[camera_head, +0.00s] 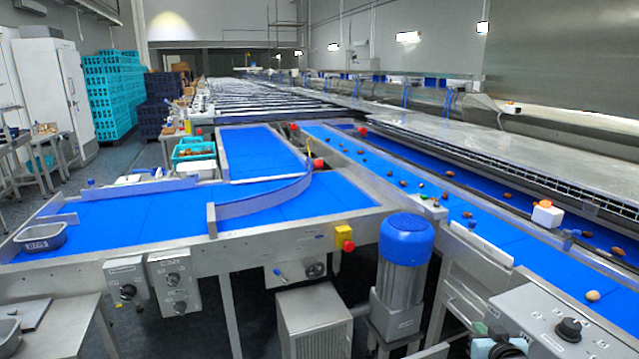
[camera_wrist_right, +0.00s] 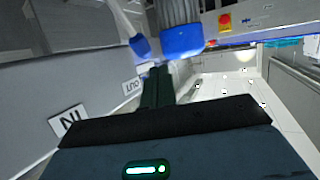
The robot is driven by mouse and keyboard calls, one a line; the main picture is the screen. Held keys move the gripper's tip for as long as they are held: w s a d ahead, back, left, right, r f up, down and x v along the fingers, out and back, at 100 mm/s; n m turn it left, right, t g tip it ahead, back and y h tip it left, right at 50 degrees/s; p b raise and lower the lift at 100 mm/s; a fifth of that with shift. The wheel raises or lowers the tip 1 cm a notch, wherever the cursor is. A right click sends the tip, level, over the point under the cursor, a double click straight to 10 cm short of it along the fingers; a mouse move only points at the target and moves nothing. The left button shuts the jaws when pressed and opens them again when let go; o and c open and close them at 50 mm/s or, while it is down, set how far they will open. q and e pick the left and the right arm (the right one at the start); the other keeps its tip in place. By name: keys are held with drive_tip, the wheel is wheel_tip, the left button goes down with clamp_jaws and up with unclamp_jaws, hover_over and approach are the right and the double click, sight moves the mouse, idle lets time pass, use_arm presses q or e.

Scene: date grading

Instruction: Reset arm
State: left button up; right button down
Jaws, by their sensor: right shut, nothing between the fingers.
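My left gripper is in neither view.
The blue-capped motor (camera_head: 405,250) and a grey control box with a black knob (camera_head: 569,329) stand close to my right gripper. Blue conveyor belts (camera_head: 120,225) lie ahead; several dates dot the right belt (camera_head: 480,225). A metal tray (camera_head: 40,238) sits at left.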

drive_tip(key=s+a+f+n+g+y, duration=0.1)
drive_tip(key=s+a+f+n, duration=0.1)
drive_tip(key=s+a+f, duration=0.45)
drive_tip(key=s+a+f+n+g+y, duration=0.1)
drive_tip(key=s+a+f+n, duration=0.15)
drive_tip(key=s+f, duration=0.75)
drive_tip(key=s+a+g, duration=0.1)
drive_tip(key=s+a, duration=0.2)
drive_tip(key=s, duration=0.6)
drive_tip(key=s+a+f+m+g, duration=0.1)
drive_tip(key=s+a, duration=0.2)
drive_tip(key=s, duration=0.7)
drive_tip(key=s+a+f+g+y, duration=0.1)
drive_tip(key=s+a, duration=0.2)
drive_tip(key=s, duration=0.6)
drive_tip(key=shift+s+f+m, duration=0.2)
drive_tip(key=shift+s+m, duration=0.15)
